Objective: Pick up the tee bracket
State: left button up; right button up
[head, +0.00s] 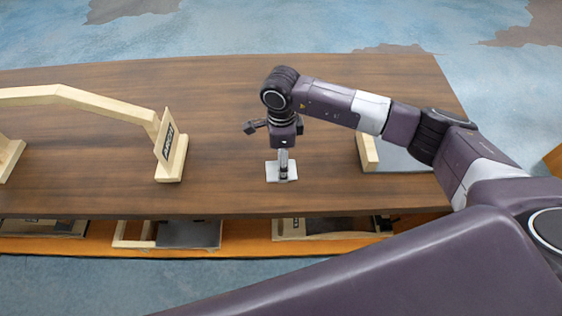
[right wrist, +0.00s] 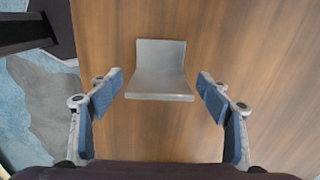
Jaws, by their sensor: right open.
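The tee bracket (head: 272,172) is a small light-grey piece with a flat plate, lying on the brown wooden table. In the right wrist view the grey bracket (right wrist: 160,65) sits ahead of the fingers, near the middle of the picture. My right gripper (head: 284,164) points down over the bracket, and in the head view its fingers cover part of it. In the right wrist view my right gripper (right wrist: 161,87) is open, with one blue-padded finger to each side of the bracket and a visible gap on both sides. My left gripper is not in view.
A pale wooden frame (head: 75,95) with a dark labelled plate stands on the table (head: 230,90) at left. Another wooden piece with a grey panel (head: 400,158) lies at right, under my right arm. A lower shelf (head: 255,243) holds more frames. The table around the bracket is clear.

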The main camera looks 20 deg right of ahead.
jog(key=shift+f, duration=0.4)
jog(key=shift+c, duration=0.3)
jog(key=c, duration=1.3)
jog(key=shift+c, duration=0.2)
jog(key=shift+r, duration=0.2)
